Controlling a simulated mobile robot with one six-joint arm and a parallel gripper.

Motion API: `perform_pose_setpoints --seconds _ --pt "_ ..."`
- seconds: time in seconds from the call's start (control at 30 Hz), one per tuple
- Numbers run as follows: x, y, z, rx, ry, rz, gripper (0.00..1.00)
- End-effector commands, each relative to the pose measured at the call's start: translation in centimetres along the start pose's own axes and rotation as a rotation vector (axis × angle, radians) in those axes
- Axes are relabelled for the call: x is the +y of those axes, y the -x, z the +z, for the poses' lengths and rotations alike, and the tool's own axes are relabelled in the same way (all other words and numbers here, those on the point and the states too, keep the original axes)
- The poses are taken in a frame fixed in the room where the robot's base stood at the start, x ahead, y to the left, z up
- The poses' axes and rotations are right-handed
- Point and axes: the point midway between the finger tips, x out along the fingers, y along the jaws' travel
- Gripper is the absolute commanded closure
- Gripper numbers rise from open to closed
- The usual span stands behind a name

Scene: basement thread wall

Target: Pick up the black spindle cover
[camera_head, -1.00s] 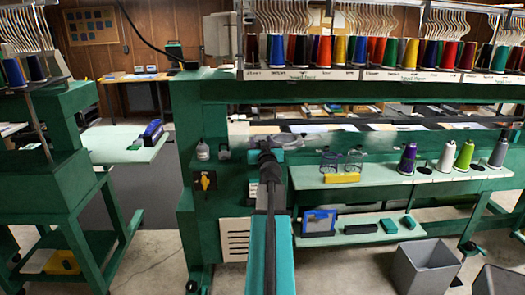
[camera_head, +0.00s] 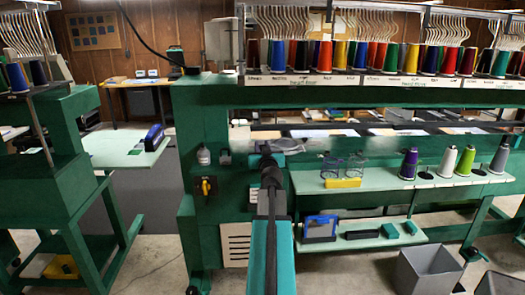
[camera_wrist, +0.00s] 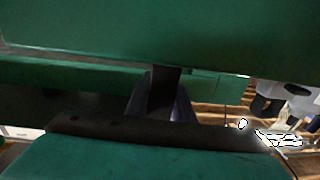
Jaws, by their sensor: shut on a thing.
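My gripper (camera_head: 268,158) is in front of the green machine's end post in the head view, at the end of my teal and black arm. It is shut on a small dark thing, which I take to be the black spindle cover; the arm hides it in the head view. In the wrist view a dark upright shape (camera_wrist: 165,90) stands between green surfaces, beyond the teal and black end of my arm. That view is dark, and I cannot separate the cover from the fingers there.
The pale green shelf (camera_head: 385,187) at right holds a yellow block (camera_head: 343,183), a purple cone (camera_head: 409,163) and other thread cones. A lower shelf holds a blue box (camera_head: 320,228). A grey bin (camera_head: 428,272) stands on the floor.

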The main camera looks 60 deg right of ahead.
Motion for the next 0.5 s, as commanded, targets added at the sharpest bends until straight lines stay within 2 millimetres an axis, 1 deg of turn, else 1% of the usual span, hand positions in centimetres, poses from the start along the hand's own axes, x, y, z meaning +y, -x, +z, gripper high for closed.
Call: perform_pose_setpoints --seconds 0.27,0.5 --pt "0.0 0.0 -1.4 0.001 0.001 0.000 0.99" --pt "0.0 0.0 -3.3 0.001 0.001 0.001 0.99"
